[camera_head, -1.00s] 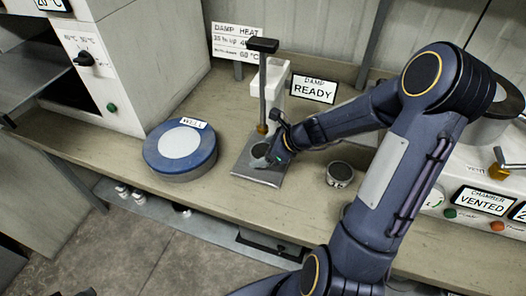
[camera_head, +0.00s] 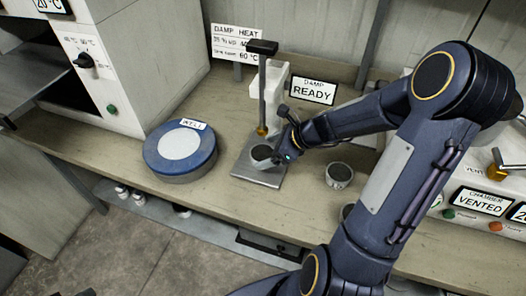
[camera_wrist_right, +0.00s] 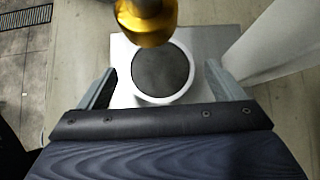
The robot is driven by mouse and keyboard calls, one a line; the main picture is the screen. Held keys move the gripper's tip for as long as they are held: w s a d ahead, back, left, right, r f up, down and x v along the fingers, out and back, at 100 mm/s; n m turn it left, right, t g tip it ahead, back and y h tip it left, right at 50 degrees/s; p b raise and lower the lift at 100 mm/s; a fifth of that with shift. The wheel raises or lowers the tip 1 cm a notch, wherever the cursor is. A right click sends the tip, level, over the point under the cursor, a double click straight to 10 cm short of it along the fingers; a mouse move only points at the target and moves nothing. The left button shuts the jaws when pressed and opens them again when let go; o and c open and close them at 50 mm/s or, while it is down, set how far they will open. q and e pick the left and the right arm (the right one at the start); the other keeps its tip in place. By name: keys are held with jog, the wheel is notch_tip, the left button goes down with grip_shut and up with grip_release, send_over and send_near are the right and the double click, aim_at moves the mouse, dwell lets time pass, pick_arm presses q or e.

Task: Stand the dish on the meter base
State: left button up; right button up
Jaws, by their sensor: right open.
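The meter base (camera_head: 262,178) is a flat metal plate under a post with a brass tip (camera_head: 262,131). A small white-rimmed dish with a dark top (camera_head: 263,152) is upright on the base. It also shows in the right wrist view (camera_wrist_right: 160,72), with the brass tip (camera_wrist_right: 148,24) above its far edge. My right gripper (camera_head: 279,155) is at the dish. In the right wrist view, the fingers of my right gripper (camera_wrist_right: 161,86) are apart on either side of the dish, with gaps between. My left gripper is not in view.
A similar dish (camera_head: 340,175) stands on the bench (camera_head: 220,196) to the right, and another round piece (camera_head: 346,211) is partly hidden by my arm.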

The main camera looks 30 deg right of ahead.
jog(key=v, duration=0.8)
jog(key=s+a+r+n+h, duration=0.1)
jog(key=s+a+r+n, duration=0.2)
jog(key=n, duration=1)
jog(key=s+a+r+n+g+h, duration=0.1)
jog(key=s+a+r+n, duration=0.2)
jog(key=s+a+n, duration=0.6)
jog(key=s+n, duration=0.4)
jog(key=shift+s+a+r+p, duration=0.15)
jog(key=shift+a+r+p, duration=0.05)
jog(key=shift+p, duration=0.2)
